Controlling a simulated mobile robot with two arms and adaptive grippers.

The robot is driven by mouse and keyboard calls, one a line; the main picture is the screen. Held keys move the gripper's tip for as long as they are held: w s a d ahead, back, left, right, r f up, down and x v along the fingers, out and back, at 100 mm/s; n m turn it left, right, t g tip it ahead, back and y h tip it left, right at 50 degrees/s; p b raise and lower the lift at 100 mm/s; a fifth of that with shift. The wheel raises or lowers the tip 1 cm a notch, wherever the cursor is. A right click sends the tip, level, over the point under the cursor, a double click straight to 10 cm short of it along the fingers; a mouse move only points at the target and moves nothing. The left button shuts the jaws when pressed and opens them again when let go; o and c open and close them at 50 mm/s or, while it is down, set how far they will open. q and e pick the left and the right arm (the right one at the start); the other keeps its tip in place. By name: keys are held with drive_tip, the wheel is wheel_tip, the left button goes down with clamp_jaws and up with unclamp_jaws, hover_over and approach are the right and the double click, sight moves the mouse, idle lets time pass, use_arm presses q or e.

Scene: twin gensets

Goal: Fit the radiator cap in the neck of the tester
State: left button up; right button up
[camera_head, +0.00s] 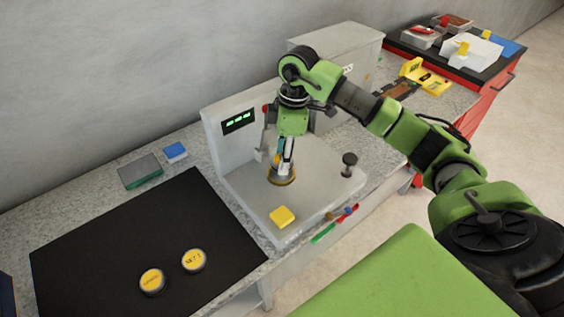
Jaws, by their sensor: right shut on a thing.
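The tester (232,150) is a light grey bench unit with an upright panel, a green-lit display and a flat base plate. My right gripper (284,168) points down over the base plate and is shut on the radiator cap, which is mostly hidden by the fingers. A brass-coloured round rim, which looks like the neck (281,180), shows directly under the fingertips. I cannot tell whether the cap is seated in the neck or just above it. My left gripper is not in view.
Two round yellow-topped caps (193,261) (152,281) lie on a black mat (110,235). A yellow block (282,216) and a dark knob (349,160) are on the tester base. Coloured tools (345,215) lie at the bench's front edge. A grey cabinet (350,50) stands behind.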

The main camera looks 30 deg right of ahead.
drive_tip(key=shift+w+f, duration=0.25)
drive_tip(key=shift+f, duration=0.05)
wheel_tip(320, 180, down, 2)
drive_tip(key=shift+f+p, duration=0.15)
drive_tip(key=shift+p, duration=0.45)
drive_tip(key=shift+f, duration=0.3)
drive_tip(key=shift+f, duration=0.1)
